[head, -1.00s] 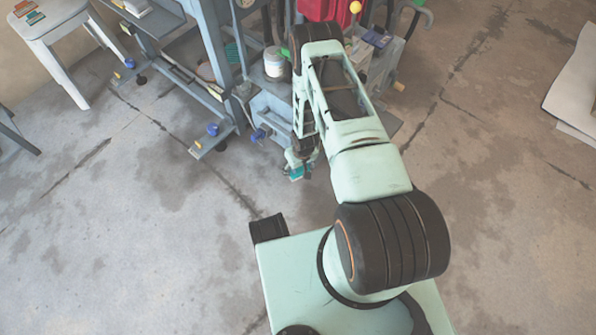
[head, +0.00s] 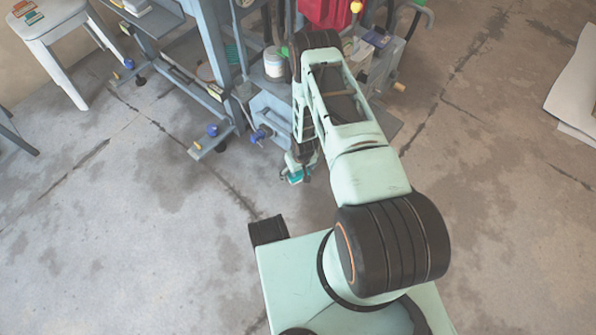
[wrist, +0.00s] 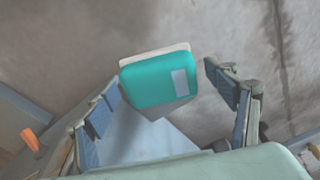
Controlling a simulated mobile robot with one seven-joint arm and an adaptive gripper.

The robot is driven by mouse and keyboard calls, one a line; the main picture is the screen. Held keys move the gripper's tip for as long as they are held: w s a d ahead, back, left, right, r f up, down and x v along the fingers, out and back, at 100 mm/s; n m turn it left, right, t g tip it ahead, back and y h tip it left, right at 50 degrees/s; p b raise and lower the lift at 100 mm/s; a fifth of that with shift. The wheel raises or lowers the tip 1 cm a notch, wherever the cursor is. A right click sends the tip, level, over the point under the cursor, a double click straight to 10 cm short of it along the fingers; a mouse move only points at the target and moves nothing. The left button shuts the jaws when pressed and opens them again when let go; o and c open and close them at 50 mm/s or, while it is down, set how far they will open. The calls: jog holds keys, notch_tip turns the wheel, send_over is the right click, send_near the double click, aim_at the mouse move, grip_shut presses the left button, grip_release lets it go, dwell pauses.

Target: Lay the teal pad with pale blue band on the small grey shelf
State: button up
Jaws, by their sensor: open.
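The teal pad (wrist: 148,90) with its pale blue band (wrist: 180,83) shows in the wrist view, with a cream edge behind it. It lies between the spread fingers of my gripper (wrist: 161,77), with a gap on both sides. A small teal patch, likely the pad (head: 295,177), shows at the arm's end in the head view. My gripper is open. A blue-grey flat surface (wrist: 150,143) shows below the pad in the wrist view. I cannot tell whether the pad rests on it or whether it is the small grey shelf.
A blue-grey machine frame (head: 210,55) stands behind the arm's end, with a white tin (head: 275,65) and a red part (head: 322,10). A pale stool (head: 62,30) stands at the upper left. The floor at left and right is largely clear.

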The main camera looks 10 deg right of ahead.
aim_at(300, 175)
notch_tip(300, 175, up, 12)
jog(key=s+p, duration=0.1)
jog(key=p, duration=0.3)
jog(key=shift+s+d+p, duration=0.25)
jog(key=shift+s+p, duration=0.15)
jog(key=shift+r, duration=0.2)
